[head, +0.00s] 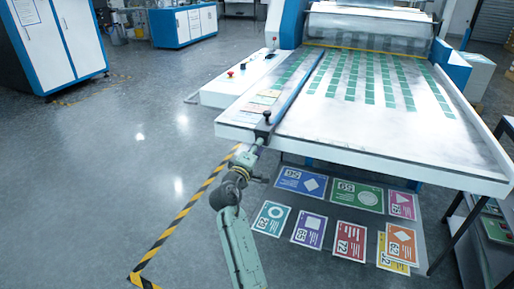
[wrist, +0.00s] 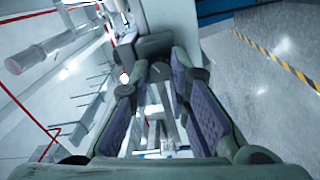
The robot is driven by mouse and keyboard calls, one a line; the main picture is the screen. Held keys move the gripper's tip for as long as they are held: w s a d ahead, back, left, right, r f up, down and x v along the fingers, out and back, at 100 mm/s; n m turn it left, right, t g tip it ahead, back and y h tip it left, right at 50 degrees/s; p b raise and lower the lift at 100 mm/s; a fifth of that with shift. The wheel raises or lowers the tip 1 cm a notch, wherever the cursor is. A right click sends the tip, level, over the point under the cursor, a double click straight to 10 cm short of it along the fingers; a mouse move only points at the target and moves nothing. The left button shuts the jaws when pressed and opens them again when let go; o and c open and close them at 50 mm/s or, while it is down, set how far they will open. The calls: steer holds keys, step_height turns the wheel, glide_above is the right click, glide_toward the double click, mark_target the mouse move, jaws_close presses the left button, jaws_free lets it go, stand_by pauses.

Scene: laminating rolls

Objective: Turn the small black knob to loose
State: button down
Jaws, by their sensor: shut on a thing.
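The small black knob (head: 267,113) shows in the head view at the near end of the long blue guide rail (head: 293,85), by the front left of the machine's table. My gripper (head: 263,129) reaches up to it from below in the picture, and its fingertips are small there. In the wrist view, the two padded fingers of my gripper (wrist: 155,76) stand on either side of a dark grey piece, which looks like the knob (wrist: 160,70). The gripper is shut on it. The knob's turned position cannot be read.
The white table (head: 420,150) carries rows of green cards (head: 375,80). A control panel with a red button (head: 230,74) is at its left. Printed sheets (head: 301,182) lie below the table's front edge. A dark-legged stand (head: 470,225) is at right. Floor at left is open beyond the striped tape (head: 190,210).

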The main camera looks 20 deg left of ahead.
steer(key=c, duration=1.5)
jaws_free()
steer(key=shift+s, duration=0.1)
steer(key=s, duration=1.2)
steer(key=shift+a+f, duration=0.15)
steer(key=shift+f, duration=0.05)
